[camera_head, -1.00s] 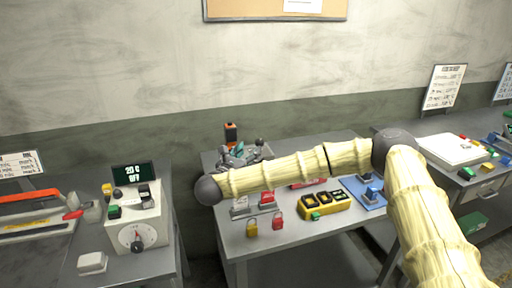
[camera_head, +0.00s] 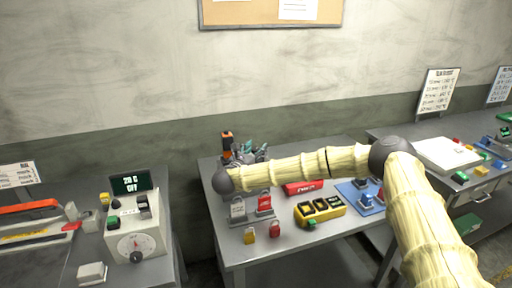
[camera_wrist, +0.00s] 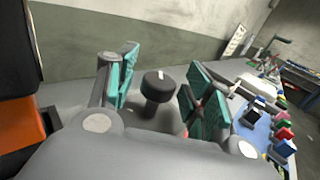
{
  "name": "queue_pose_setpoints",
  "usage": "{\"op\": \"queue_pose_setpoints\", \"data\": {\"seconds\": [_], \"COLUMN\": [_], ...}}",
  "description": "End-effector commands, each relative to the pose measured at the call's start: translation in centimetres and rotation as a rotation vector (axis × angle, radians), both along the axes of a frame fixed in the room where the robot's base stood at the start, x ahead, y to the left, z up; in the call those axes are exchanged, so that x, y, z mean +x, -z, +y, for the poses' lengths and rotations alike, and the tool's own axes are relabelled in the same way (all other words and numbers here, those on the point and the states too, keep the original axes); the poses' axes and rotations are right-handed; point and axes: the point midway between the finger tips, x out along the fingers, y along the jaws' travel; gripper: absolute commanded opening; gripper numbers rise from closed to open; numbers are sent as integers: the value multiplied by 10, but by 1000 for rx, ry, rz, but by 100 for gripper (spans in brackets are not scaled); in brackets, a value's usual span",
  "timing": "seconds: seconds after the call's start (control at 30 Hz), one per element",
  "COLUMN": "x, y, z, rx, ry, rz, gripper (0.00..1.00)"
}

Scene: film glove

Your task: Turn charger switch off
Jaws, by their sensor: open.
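The yellow box with dark slots (camera_head: 320,209), which looks like the charger, sits near the front of the middle table. A small green part (camera_head: 311,224) shows at its front edge and may be its switch. My gripper (camera_head: 247,152) is at the back left of this table, well away from the yellow box and partly hidden by my arm. In the wrist view its teal fingers are spread apart (camera_wrist: 158,82). A black knob on a stem (camera_wrist: 158,88) shows between them, with nothing visibly gripped. The yellow box is not clear in the wrist view.
An orange-and-black object (camera_head: 227,143) stands close beside my gripper. Grey and red tags, a yellow padlock (camera_head: 249,236) and a red padlock (camera_head: 275,229) are at the table's left. A red case (camera_head: 303,187) and blue mat (camera_head: 352,198) lie near the yellow box.

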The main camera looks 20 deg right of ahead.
Motion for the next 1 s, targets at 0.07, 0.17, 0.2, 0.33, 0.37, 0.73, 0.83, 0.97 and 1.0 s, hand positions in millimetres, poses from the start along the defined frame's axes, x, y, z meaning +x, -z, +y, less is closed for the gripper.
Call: {"op": "queue_pose_setpoints", "data": {"seconds": [0.07,0.17,0.2,0.33,0.37,0.73,0.83,0.97,1.0], "x": [3,5,5,5,5,5,5,4,4], "y": [0,0,0,1,1,1,1,3,3], "z": [-3,-5,-5,-5,-5,-5,-5,-5,-5], "rx": [0,0,0,0,0,0,0,-1,-1], "ry": [1,0,0,0,0,0,-3,-19,-28], "rz": [0,0,0,0,0,0,0,1,1], "gripper": [51,51,51,51,51,6,6,6,6]}}
